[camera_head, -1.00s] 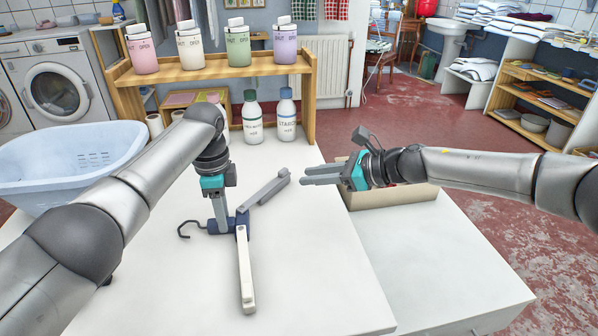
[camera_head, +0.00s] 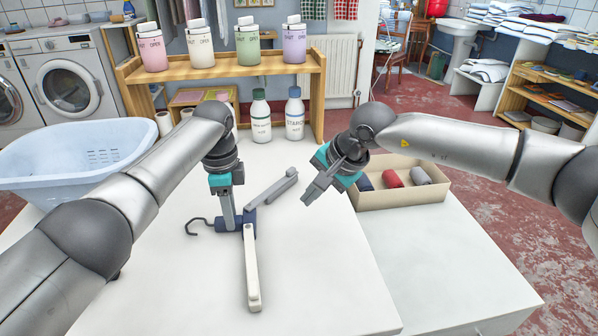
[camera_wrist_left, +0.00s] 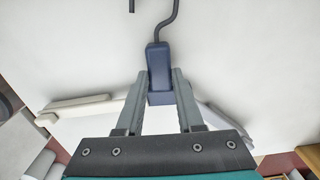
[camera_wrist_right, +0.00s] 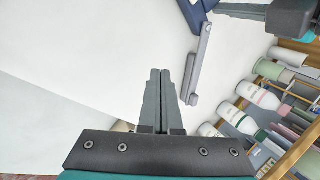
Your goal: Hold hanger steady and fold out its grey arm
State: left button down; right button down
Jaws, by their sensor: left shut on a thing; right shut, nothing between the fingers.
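The hanger lies on the white table, with a dark hook, a navy blue hub (camera_head: 249,222), a white arm (camera_head: 252,270) pointing towards me and a grey arm (camera_head: 271,189) slanting to the back right. My left gripper (camera_head: 229,222) points down and is shut on the hub; the left wrist view shows its fingers on either side of the hub (camera_wrist_left: 159,72). My right gripper (camera_head: 311,196) is shut and empty, tilted down just right of the grey arm's end. In the right wrist view the grey arm (camera_wrist_right: 200,65) lies right of the closed fingers, apart from them in the picture.
A beige box (camera_head: 400,196) with several rolled cloths stands right of my right gripper. Two bottles (camera_head: 294,115) stand behind, by a wooden shelf (camera_head: 225,68) with several jars. A blue basket (camera_head: 70,155) is at the left. The table front is clear.

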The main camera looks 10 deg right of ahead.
jog(key=w+d+r+n+t+h, duration=0.1)
jog(key=w+d+r+t+h, duration=0.2)
jog(key=w+r, duration=0.1)
send_near(296, 177)
jog(key=f, duration=0.1)
jog(key=d+f, duration=0.1)
jog(key=f, duration=0.1)
jog(key=d+f, duration=0.1)
jog(key=shift+s+f, duration=0.1)
jog(key=shift+f, duration=0.1)
jog(key=shift+w+a, duration=0.6)
jog(key=shift+w, duration=0.05)
jog(key=shift+w+a, duration=0.75)
jog(key=shift+w, duration=0.05)
jog(key=shift+w+n, duration=0.1)
jog(key=shift+n, duration=0.2)
